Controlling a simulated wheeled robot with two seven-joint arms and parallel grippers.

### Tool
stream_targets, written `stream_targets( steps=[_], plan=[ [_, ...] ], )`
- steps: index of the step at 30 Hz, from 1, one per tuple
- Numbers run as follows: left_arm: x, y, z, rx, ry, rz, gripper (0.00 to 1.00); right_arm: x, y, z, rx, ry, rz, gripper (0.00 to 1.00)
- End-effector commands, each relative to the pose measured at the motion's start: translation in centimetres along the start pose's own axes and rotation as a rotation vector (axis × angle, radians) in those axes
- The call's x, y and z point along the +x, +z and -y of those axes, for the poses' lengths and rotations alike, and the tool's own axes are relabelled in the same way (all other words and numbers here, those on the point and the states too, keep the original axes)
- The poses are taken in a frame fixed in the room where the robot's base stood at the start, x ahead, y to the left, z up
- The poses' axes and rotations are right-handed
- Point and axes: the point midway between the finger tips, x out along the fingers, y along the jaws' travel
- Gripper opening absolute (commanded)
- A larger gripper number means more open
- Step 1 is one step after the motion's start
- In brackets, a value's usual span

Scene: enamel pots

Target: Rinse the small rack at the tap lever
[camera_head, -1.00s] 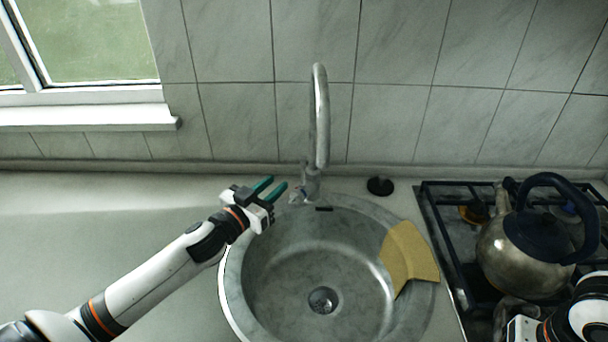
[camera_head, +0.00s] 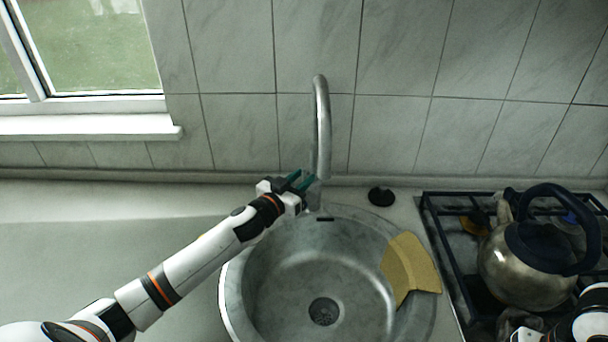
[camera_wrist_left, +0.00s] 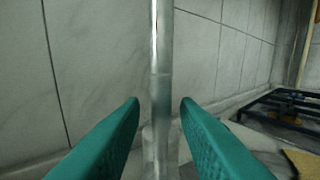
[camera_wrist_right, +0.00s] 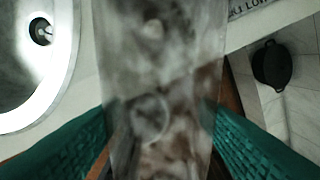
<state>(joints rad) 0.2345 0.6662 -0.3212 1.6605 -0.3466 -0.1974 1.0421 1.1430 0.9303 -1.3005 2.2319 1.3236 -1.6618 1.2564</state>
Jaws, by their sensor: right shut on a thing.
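The metal tap (camera_head: 322,125) rises behind the sink (camera_head: 228,285). My left gripper (camera_head: 305,180) is at the tap's base, where it hides the lever. In the left wrist view my left gripper (camera_wrist_left: 160,101) is open, its green fingers on either side of the tap pipe (camera_wrist_left: 161,60), with gaps showing. In the right wrist view my right gripper (camera_wrist_right: 160,125) is shut on a mottled grey-brown flat thing (camera_wrist_right: 158,60), likely the small rack. It is blurred and fills the middle, so its shape is unclear. In the head view my right fingers are not visible.
A yellow cloth or sponge (camera_head: 408,268) lies over the sink's right rim. A black stopper (camera_head: 381,196) sits behind it. A kettle (camera_head: 525,270) stands on the hob (camera_head: 445,240) at right. A dark pot (camera_wrist_right: 272,65) shows in the right wrist view. The left counter is clear.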

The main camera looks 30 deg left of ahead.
Motion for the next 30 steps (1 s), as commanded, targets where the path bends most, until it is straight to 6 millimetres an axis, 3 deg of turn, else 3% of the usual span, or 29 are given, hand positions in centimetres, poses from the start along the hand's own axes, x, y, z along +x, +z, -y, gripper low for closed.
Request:
stream_targets(
  steps=[6,14,20,27,30],
  plan=[
    [1.3,0.0,0.0,0.000,0.000,0.000,0.29,-0.2,0.0,0.0,0.000,0.000,0.001,0.29],
    [1.4,0.0,0.1,0.000,-0.001,0.000,0.29,-0.2,0.0,0.0,0.000,0.000,0.001,0.29],
    [1.4,0.0,0.0,0.000,-0.001,0.000,0.00,-0.2,0.0,0.0,0.000,0.000,0.001,0.29],
    [1.4,-0.1,0.1,0.000,-0.001,0.001,0.00,-0.1,0.0,0.0,0.000,0.000,0.001,0.29],
    [1.2,-0.5,0.2,-0.003,-0.003,0.017,0.00,0.8,0.0,0.0,0.000,0.000,0.000,0.29]
  ],
)
